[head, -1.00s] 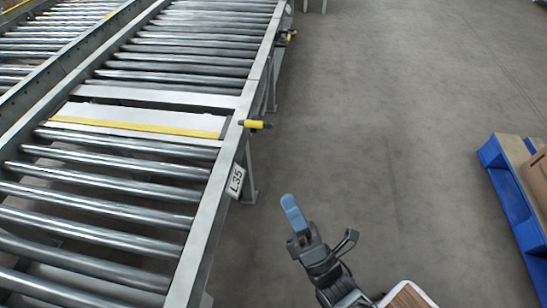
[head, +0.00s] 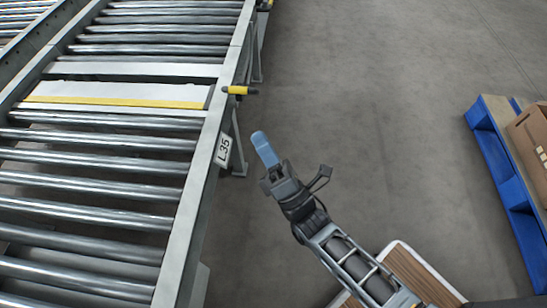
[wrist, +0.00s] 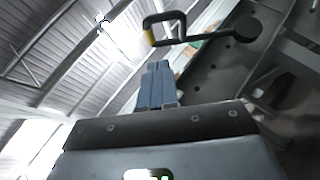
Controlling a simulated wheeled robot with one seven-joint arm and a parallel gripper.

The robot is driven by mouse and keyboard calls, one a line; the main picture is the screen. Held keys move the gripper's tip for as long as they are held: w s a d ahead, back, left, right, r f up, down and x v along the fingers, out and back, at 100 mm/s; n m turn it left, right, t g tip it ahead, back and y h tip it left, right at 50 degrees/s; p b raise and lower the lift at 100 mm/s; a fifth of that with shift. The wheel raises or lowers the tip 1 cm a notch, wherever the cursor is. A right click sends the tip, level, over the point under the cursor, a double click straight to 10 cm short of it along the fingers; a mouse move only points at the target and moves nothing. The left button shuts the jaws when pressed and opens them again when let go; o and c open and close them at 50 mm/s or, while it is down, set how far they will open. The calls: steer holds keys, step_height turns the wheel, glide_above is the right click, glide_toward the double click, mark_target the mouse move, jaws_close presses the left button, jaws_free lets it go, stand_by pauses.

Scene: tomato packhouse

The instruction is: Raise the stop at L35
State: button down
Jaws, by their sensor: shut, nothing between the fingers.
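The L35 label (head: 223,149) is on the outer side of the conveyor's right rail. Just beyond it a yellow handle with a black end (head: 238,90) sticks out from the rail. Level with it, a pale stop plate with a yellow edge strip (head: 115,101) lies between the rollers, looking about flat with them. My gripper (head: 262,138), with blue fingers, is shut and empty beside the rail, nearer to me than the handle and apart from it.
The roller conveyor (head: 190,205) fills the left side, its rail and legs close to my gripper. A blue pallet (head: 512,185) with cardboard boxes stands at the right. The grey floor between is clear.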

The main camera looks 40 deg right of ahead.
steer(key=w+d+r, duration=0.2)
steer(key=w+r, duration=0.2)
steer(key=shift+d+r, duration=0.3)
steer(key=shift+r, duration=0.1)
